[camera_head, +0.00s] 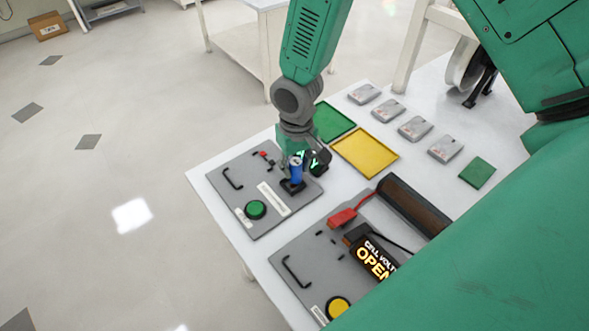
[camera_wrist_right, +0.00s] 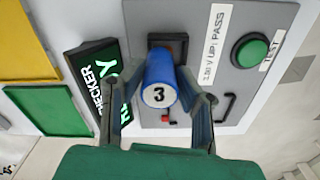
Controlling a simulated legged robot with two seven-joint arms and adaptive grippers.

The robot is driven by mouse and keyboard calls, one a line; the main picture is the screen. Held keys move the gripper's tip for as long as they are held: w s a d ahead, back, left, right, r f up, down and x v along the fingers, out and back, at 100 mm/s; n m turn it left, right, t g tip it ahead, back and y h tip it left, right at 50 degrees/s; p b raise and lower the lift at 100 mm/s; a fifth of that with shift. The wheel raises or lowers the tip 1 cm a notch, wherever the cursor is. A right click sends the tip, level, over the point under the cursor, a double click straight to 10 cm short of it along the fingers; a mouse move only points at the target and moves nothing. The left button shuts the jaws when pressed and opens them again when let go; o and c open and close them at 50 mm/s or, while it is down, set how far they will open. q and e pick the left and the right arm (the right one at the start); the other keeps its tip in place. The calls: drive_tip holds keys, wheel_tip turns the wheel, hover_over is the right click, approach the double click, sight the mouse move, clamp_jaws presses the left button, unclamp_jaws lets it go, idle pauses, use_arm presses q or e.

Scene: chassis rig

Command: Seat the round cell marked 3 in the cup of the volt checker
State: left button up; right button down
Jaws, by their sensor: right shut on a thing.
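The blue round cell marked 3 (camera_wrist_right: 160,93) is between the fingers of my right gripper (camera_wrist_right: 162,108), which is shut on it. In the head view the blue cell (camera_head: 296,167) stands roughly upright in my right gripper (camera_head: 300,163). Its lower end is at the black square cup (camera_head: 292,187) of the grey checker panel (camera_head: 228,172). The cup also shows behind the cell in the right wrist view (camera_wrist_right: 168,41). I cannot tell whether the cell touches the cup floor. A lit display (camera_wrist_right: 98,78) reads "CHECKER" and part of a green word. My left gripper is not in view.
The panel has a green button (camera_head: 256,209) and a black handle (camera_head: 232,179). A second grey panel (camera_head: 300,256) has a yellow button and an "OPEN" display (camera_head: 372,262). Green (camera_head: 332,121) and yellow trays (camera_head: 365,151) and several grey blocks lie behind.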

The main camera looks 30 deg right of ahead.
sight(294, 164)
drive_tip(key=shift+s+d+f, duration=0.1)
drive_tip(key=shift+f, duration=0.55)
drive_tip(key=shift+s+f, duration=0.15)
drive_tip(key=shift+a, duration=0.75)
drive_tip(key=c, duration=1.3)
unclamp_jaws()
drive_tip(key=shift+a, duration=0.2)
drive_tip(key=shift+c, duration=0.2)
drive_tip(key=shift+o, duration=0.7)
drive_tip(key=shift+w, duration=0.2)
drive_tip(key=shift+d, duration=0.45)
drive_tip(key=shift+d+r, duration=0.25)
drive_tip(key=shift+r, duration=0.3)
drive_tip(key=r, duration=0.7)
drive_tip(key=a+r, duration=0.1)
drive_tip(key=r, duration=0.2)
drive_tip(key=shift+a+r, duration=0.1)
drive_tip(key=shift+r, duration=0.35)
drive_tip(key=shift+d, duration=0.55)
drive_tip(key=shift+a, duration=0.1)
